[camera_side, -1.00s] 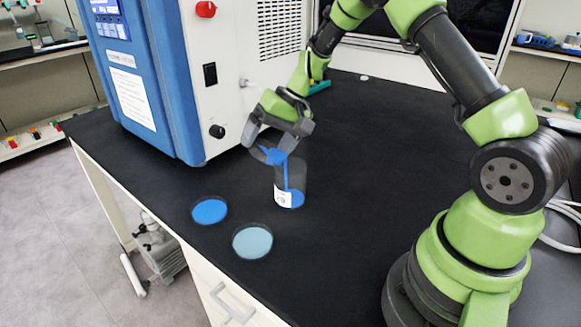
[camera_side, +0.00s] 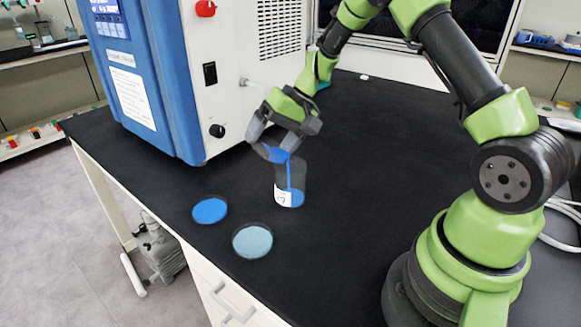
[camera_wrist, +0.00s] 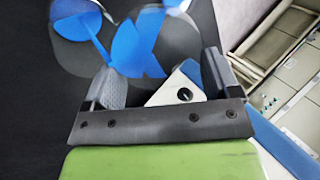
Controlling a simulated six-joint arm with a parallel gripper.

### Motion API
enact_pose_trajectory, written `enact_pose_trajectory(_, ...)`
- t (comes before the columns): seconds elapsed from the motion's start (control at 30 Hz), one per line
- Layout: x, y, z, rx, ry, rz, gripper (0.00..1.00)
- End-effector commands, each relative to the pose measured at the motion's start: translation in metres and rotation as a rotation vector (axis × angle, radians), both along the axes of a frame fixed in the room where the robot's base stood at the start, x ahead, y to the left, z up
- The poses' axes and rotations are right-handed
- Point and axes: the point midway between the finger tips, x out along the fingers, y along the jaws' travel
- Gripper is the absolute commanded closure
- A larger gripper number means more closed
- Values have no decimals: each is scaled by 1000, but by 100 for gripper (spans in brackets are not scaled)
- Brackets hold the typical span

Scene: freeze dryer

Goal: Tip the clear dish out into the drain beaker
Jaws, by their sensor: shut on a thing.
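My gripper (camera_side: 268,143) is shut on the clear dish (camera_side: 275,155), which is tilted at the rim of the drain beaker. Blue liquid is in the dish and a thin blue stream runs from its low edge down into the beaker. The drain beaker (camera_side: 283,176) is clear, upright on the bench, with a white label and blue liquid at its bottom. In the wrist view the dish (camera_wrist: 172,42) sits between my gripper's fingers (camera_wrist: 160,72), with the blue stream and beaker (camera_wrist: 82,45) beyond it at upper left. The exact grip contact is blurred.
A dish with bright blue content (camera_side: 209,210) and one with pale blue content (camera_side: 252,241) lie near the bench's front edge. The blue and white freeze dryer (camera_side: 225,95) stands behind left. The black bench (camera_side: 370,170) is clear right of the beaker.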

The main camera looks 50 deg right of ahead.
Motion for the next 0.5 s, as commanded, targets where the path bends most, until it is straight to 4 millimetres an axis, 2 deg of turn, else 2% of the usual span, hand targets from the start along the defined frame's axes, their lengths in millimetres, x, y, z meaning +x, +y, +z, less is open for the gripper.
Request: enact_pose_trajectory(0.5,-2,-3,1,27,-18,0,41)
